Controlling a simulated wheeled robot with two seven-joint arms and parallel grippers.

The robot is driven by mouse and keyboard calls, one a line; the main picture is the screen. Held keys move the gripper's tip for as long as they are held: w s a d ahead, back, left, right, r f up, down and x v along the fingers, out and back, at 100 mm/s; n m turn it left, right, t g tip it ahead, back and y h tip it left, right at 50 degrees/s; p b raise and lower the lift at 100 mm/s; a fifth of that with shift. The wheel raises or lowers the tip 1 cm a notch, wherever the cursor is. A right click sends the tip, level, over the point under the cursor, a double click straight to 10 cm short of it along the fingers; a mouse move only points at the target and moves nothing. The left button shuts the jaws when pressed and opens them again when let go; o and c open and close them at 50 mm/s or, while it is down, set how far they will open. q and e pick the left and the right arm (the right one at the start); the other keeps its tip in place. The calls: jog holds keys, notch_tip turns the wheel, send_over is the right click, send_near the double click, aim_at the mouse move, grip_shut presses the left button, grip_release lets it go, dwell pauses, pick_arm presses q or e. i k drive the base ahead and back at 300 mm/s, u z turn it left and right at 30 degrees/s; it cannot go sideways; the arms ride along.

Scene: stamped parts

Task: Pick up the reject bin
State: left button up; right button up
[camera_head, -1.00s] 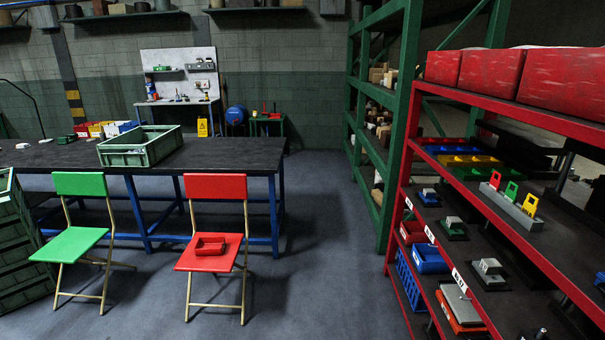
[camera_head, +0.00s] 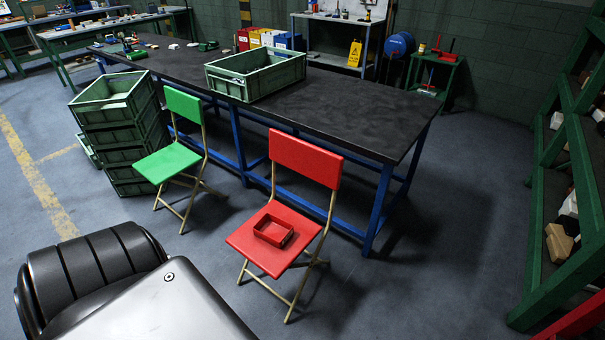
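A small open red bin (camera_head: 273,230), which looks like the reject bin, sits on the seat of the red folding chair (camera_head: 259,252). It is upright, with its open top facing up, and nothing touches it. Its inside looks empty, though it is small in the view. Neither of my grippers is in view. A black and grey part of my own body fills the lower left corner, apart from the chair.
A green folding chair (camera_head: 167,161) stands left of the red one. Behind them is a long dark table (camera_head: 335,115) bearing a green crate (camera_head: 257,88). Stacked green crates (camera_head: 116,131) stand at left, green shelving (camera_head: 545,215) at right. Floor right of the red chair (camera_head: 430,265) is clear.

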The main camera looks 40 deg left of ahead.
aim_at(274, 231)
jog(key=i, duration=3.8)
jog(key=u, duration=3.15)
